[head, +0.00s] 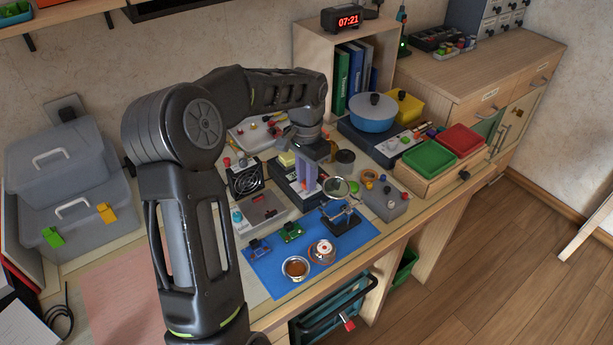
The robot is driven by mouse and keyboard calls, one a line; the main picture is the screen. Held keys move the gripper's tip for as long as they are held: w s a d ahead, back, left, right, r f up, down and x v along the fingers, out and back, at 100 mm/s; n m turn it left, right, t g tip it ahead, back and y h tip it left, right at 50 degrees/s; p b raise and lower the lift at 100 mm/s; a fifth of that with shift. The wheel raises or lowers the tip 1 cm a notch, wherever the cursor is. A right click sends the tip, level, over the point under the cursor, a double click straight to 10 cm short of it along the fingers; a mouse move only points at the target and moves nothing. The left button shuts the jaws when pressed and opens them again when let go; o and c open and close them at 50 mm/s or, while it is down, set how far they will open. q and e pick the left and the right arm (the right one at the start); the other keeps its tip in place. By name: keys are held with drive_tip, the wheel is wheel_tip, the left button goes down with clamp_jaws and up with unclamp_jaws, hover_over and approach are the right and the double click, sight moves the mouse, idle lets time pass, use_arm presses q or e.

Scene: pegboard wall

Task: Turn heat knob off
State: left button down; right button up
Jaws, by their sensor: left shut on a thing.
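My left arm reaches over the bench from the left. Its gripper (306,184) points down, with purple fingers at the front of a dark box (286,186) that has a yellow block (287,158) on top. The fingers are shut on a small knob at this front. The knob is mostly hidden by the fingers, so I cannot read its setting. A small red part shows beside the fingertips. My right gripper is out of view.
A magnifier stand (342,217) stands close in front on the blue mat (262,277). A black fan box (245,178) is to the left. A grey box with coloured buttons (385,202) is to the right. A blue pot (372,111) stands behind.

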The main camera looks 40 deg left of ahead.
use_arm(q)
drive_tip(key=shift+n, duration=0.3)
drive_tip(key=n, duration=0.9)
drive_tip(key=shift+n, duration=0.3)
drive_tip(key=n+p, duration=0.1)
drive_tip(key=n, duration=0.4)
drive_tip(key=shift+r, duration=0.1)
drive_tip(key=n+p, duration=0.1)
drive_tip(key=n, duration=0.3)
drive_tip(key=shift+n, duration=0.3)
drive_tip(key=c, duration=1.3)
unclamp_jaws()
drive_tip(key=shift+o, duration=0.2)
